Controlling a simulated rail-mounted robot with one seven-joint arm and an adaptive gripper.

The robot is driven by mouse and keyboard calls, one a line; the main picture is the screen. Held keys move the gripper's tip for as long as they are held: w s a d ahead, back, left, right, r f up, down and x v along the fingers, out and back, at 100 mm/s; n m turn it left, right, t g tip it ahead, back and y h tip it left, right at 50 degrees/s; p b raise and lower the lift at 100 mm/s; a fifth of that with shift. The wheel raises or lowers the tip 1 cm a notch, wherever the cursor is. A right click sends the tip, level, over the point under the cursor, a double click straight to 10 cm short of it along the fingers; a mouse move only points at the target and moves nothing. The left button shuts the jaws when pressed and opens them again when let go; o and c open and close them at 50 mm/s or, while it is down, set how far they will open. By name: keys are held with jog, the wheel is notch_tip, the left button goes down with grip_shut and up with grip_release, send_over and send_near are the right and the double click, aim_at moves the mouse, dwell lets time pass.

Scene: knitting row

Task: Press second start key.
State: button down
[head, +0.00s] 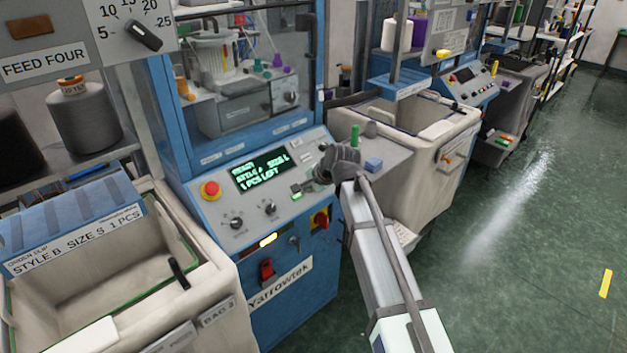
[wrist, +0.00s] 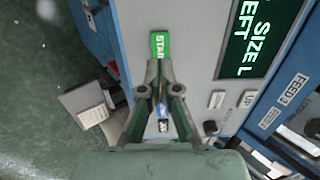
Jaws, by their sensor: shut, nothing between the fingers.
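The green START key (wrist: 160,45) is on the grey control panel (wrist: 185,60) of the blue machine. In the head view, a small green key (head: 296,189) shows just left of my gripper (head: 317,178), below the lit display (head: 263,171). In the wrist view, my gripper (wrist: 159,68) is shut and empty, its fingertips at the near edge of the START key. I cannot tell whether they touch it. My gripper and arm hide part of the panel's right side.
A red stop button (head: 210,190) and two black knobs are left on the panel. A red switch (head: 267,268) is below. Beige bins (head: 215,270) stand at both sides. Another blue machine with a panel (head: 466,80) stands farther back.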

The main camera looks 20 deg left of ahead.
aim_at(298, 195)
jog(key=p+x, duration=0.1)
jog(key=x, duration=0.2)
jog(key=shift+w+a+f, duration=0.15)
jog(key=shift+a+f, duration=0.05)
jog(key=shift+f, duration=0.1)
jog(key=shift+a+f, duration=0.1)
jog(key=shift+f, duration=0.05)
